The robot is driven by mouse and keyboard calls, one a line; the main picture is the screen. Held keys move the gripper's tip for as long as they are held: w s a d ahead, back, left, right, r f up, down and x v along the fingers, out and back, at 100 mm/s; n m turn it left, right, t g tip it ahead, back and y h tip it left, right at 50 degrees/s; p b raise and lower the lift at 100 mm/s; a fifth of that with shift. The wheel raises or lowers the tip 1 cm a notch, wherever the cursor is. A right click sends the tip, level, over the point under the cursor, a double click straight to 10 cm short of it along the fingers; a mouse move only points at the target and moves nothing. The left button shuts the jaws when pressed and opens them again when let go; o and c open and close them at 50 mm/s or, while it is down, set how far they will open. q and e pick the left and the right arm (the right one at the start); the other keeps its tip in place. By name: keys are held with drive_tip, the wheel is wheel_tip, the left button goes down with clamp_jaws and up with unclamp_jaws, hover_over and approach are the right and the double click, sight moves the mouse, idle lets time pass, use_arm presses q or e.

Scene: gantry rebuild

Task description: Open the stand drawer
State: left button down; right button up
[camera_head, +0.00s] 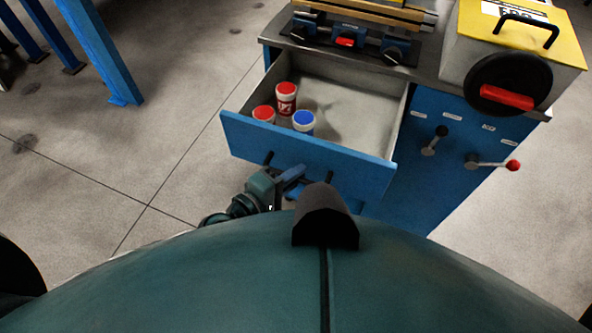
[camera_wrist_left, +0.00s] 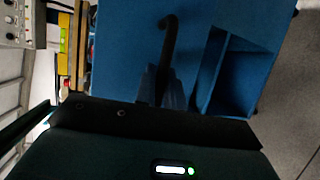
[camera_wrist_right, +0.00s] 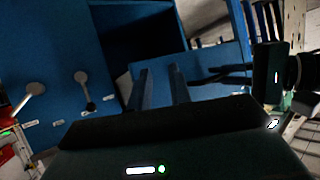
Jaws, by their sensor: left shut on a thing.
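The blue-fronted drawer (camera_head: 310,150) of the blue stand (camera_head: 440,155) is pulled well out in the head view. Its grey inside shows from above. My left gripper (camera_head: 292,175) is at the drawer front, partly hidden by my own body. In the left wrist view its fingers (camera_wrist_left: 163,85) are shut on the black drawer handle (camera_wrist_left: 168,38). My right gripper (camera_wrist_right: 163,85) shows in the right wrist view, its two fingers apart with nothing between them, in front of the blue stand. It is hidden in the head view.
Two red-capped jars (camera_head: 286,98) and a blue-capped jar (camera_head: 303,122) stand in the drawer's left part. A yellow-topped machine (camera_head: 510,50) sits on the stand. Levers (camera_head: 490,164) stick out from its front. Blue posts (camera_head: 100,50) stand at the left; the floor between is clear.

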use_arm(q)
drive_tip(key=c, duration=1.5)
unclamp_jaws()
use_arm(e)
drive_tip(key=shift+a, duration=0.1)
